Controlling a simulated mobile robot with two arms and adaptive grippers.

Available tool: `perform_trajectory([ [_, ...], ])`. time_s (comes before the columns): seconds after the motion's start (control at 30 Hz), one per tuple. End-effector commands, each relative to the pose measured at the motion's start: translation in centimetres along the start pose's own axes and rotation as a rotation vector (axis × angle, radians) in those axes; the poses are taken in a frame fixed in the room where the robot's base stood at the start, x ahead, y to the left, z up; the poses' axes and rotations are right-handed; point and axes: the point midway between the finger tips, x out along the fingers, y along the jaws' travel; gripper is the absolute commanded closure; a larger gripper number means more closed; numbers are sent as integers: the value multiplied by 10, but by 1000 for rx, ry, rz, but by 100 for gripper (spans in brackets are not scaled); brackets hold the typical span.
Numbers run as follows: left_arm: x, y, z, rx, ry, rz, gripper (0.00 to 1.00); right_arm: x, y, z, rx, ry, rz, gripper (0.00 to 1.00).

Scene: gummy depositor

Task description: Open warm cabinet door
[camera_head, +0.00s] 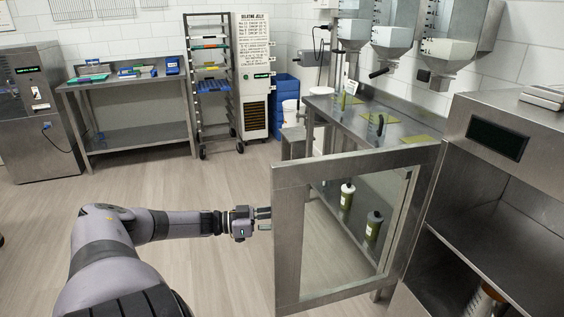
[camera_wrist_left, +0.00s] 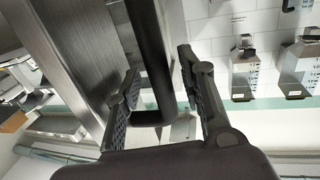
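The cabinet door (camera_head: 292,235), a steel frame around a clear pane, stands swung wide open from the warm cabinet (camera_head: 500,150) at the right. The cabinet's dark interior is exposed. My left gripper (camera_head: 265,218) is at the door's free left edge. In the left wrist view, its fingers (camera_wrist_left: 162,95) are spread on either side of a black bar handle (camera_wrist_left: 148,45), with gaps visible beside the bar. I cannot tell whether either finger touches it. The handle is not clearly visible in the head view. My right gripper is not in view.
A steel counter (camera_head: 350,120) runs behind the door, with two bottles (camera_head: 373,226) on its lower level. Hoppers (camera_head: 440,45) hang above it. A tray rack (camera_head: 208,85) and side table (camera_head: 130,85) stand at the back. Floor left of the door is clear.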

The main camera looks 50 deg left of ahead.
Motion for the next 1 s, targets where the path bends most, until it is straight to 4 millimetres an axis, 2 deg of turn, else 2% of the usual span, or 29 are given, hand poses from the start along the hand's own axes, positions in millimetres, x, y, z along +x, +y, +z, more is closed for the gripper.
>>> perform_trajectory([
  [0.27, -8, 0, 1, 0, -3, -1, 64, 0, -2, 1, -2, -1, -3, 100],
  [0.47, -36, 0, 1, -1, -7, 0, 64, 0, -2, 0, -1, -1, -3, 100],
  [0.8, -97, 0, 1, -1, -5, -1, 64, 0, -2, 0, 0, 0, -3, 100],
  [1.0, -117, 0, 0, 0, 0, 0, 64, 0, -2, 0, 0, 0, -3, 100],
])
